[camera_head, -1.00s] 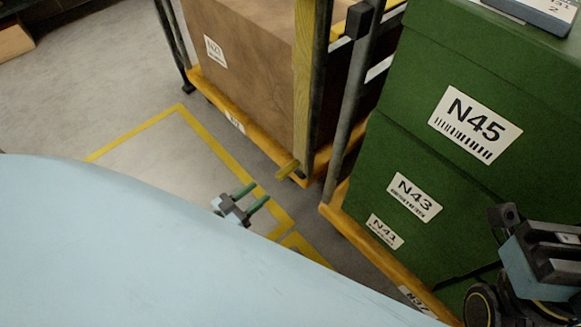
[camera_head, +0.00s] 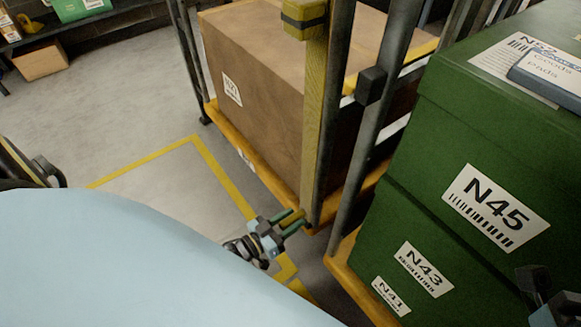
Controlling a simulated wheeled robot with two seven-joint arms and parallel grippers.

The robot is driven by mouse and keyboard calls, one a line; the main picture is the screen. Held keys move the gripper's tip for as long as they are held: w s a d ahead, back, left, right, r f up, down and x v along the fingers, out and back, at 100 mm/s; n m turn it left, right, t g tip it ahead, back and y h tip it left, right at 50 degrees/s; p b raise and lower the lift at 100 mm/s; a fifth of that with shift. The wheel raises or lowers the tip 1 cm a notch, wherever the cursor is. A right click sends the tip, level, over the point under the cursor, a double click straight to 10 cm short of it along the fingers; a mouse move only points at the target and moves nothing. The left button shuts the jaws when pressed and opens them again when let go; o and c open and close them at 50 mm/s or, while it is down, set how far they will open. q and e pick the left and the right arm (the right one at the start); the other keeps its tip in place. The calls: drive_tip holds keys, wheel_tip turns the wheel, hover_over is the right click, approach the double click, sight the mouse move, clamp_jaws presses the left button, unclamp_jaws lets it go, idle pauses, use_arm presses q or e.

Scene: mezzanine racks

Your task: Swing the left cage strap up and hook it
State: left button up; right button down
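The yellow strap (camera_head: 315,110) hangs straight down along the dark post of the left cage. Its top is at a yellow block with a dark band (camera_head: 303,18). A short yellow end sticks out at the bottom, near the cage's orange base. My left gripper (camera_head: 292,220) is at that lower end. Its two green fingers are apart, one on each side of the yellow end; I cannot tell if they touch it. My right gripper (camera_head: 540,290) is only partly in view at the lower right, and its fingers do not show clearly. The hook is not identifiable.
The left cage holds a big brown box (camera_head: 250,75). Close on its right, another cage holds green boxes (camera_head: 480,130) labelled N45, N43 and N41, with a blue-grey item (camera_head: 553,72) on top. Yellow floor lines (camera_head: 215,165) mark clear floor at left. A shelf stands far left.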

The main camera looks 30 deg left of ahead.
use_arm(q)
clamp_jaws()
drive_tip(key=w+a+m, duration=0.1)
drive_tip(key=w+a, duration=0.2)
drive_tip(key=a, duration=0.6)
drive_tip(key=shift+w+r, duration=0.15)
drive_tip(key=shift+r, duration=0.15)
drive_tip(key=shift+a, duration=0.1)
drive_tip(key=shift+o, duration=1.4)
unclamp_jaws()
